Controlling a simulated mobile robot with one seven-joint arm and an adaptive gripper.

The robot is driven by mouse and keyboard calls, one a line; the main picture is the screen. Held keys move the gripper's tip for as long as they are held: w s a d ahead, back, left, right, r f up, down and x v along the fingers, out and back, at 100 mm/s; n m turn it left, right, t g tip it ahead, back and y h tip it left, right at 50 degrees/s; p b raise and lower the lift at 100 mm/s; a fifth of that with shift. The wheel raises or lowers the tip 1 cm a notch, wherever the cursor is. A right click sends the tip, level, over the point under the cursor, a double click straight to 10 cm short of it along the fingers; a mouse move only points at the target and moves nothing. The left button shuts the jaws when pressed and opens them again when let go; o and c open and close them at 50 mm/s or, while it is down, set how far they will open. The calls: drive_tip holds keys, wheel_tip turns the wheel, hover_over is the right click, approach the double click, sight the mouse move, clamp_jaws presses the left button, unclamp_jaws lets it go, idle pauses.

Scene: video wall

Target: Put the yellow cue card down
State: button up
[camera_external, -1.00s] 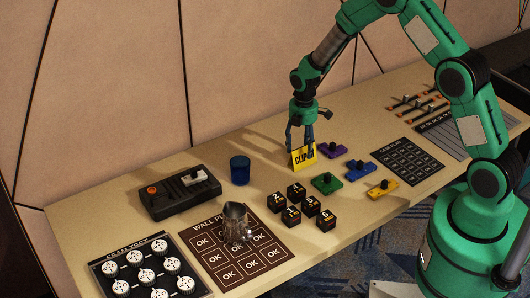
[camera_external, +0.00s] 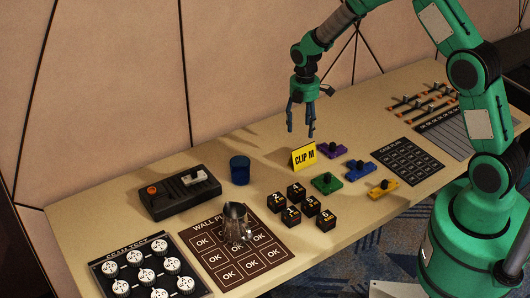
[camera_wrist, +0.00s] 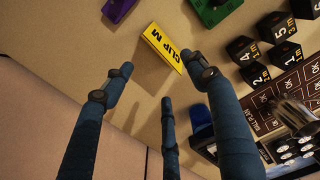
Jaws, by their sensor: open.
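The yellow cue card (camera_external: 303,157), printed "CLIP M" in black, stands tent-like on the beige table. It also shows in the wrist view (camera_wrist: 163,47), beyond my fingertips, and nothing touches it. My gripper (camera_external: 301,130) is above the card, with its fingers spread and empty. In the wrist view the spread fingers (camera_wrist: 160,80) have bare table and the card between and beyond them.
Purple (camera_external: 331,150), green (camera_external: 326,183), blue (camera_external: 360,169) and yellow-orange (camera_external: 383,189) pieces lie right of the card. Several black numbered cubes (camera_external: 295,191) sit in front. A blue cup (camera_external: 239,170), black console (camera_external: 180,192) and metal jug (camera_external: 234,222) stand left.

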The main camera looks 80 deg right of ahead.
idle(0.3)
drive_tip(key=s+a+r+m+t, duration=0.1)
drive_tip(key=s+a+r+m, duration=0.1)
drive_tip(key=a+r, duration=1.1)
drive_tip(key=s+a+r+m+t, duration=0.1)
drive_tip(key=s+a+r+m, duration=0.15)
drive_tip(key=a+r, duration=1.05)
drive_tip(key=s+a+r+m+t, duration=0.1)
drive_tip(key=s+a+r, duration=0.4)
drive_tip(key=s, duration=0.6)
drive_tip(key=s+a+r+m+t, duration=0.2)
drive_tip(key=s+a+r, duration=0.4)
drive_tip(key=s+a, duration=0.4)
drive_tip(key=shift+s+a+r+m+t, duration=0.15)
drive_tip(key=shift+s+a+m+t, duration=0.15)
drive_tip(key=shift+s+m, duration=0.5)
